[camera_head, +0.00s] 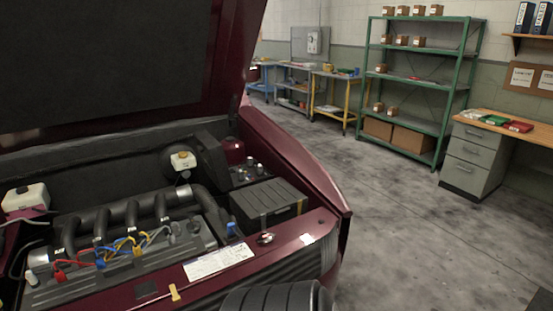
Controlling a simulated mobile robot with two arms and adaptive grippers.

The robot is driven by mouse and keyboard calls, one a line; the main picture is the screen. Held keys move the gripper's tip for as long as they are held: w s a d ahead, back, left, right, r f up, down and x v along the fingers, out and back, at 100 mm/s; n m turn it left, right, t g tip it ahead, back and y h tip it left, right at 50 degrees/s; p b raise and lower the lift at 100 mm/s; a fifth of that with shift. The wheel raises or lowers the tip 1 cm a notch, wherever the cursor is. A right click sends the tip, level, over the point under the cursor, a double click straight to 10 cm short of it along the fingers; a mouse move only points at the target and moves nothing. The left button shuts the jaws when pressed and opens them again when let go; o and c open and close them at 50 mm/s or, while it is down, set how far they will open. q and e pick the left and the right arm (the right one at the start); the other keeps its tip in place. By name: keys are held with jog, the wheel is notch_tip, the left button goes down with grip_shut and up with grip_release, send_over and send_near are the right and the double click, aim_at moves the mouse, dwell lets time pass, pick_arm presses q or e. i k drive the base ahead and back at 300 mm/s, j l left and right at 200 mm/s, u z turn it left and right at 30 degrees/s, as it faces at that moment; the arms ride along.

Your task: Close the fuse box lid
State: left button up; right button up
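In the head view, a dark open-topped box with small parts inside (247,174) sits in the right rear of the car's engine bay. It looks like the fuse box. A dark panel (211,160) stands raised at its left side and looks like its open lid; I cannot make out the hinge. A closed black box with a ribbed top (268,203) sits in front of it.
The raised hood (110,60) overhangs the engine bay. The dark red right fender (290,155) borders it. A black ribbed rounded object (275,299) is at the bottom edge. Grey floor (400,230) is clear to the right, before a green shelf (419,85) and a desk (470,158).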

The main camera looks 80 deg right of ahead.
aim_at(212, 152)
jog(key=z, duration=2.2)
